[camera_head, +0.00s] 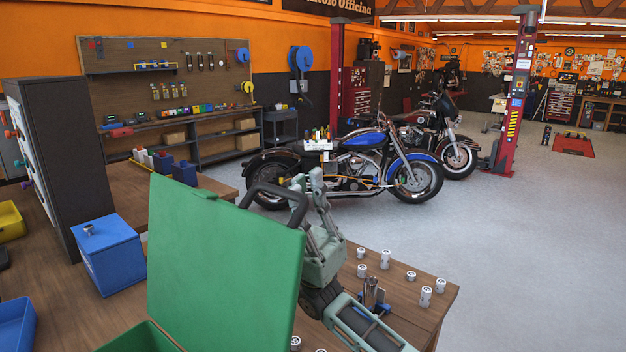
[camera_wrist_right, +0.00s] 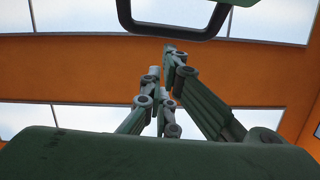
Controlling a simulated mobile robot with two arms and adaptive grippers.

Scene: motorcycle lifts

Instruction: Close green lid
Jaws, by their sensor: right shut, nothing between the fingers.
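The green lid (camera_head: 222,265) stands raised, nearly upright, on the green box (camera_head: 140,338), whose rim shows at the bottom of the head view. A dark loop handle (camera_head: 287,191) sits at the lid's top right corner. My right gripper (camera_head: 308,178) is shut and empty, fingers pointing up, to the right of the lid and close to the handle. I cannot tell whether it touches the handle. In the right wrist view my fingers (camera_wrist_right: 166,62) are together, and the dark handle (camera_wrist_right: 170,30) shows just beyond their tips. My left gripper is not in view.
A blue box (camera_head: 108,258) stands left of the lid on the wooden bench (camera_head: 60,300). Several small metal cylinders (camera_head: 385,259) stand on the bench at right, around my right arm. A dark cabinet (camera_head: 62,165) rises at far left. Motorcycles (camera_head: 360,165) stand beyond.

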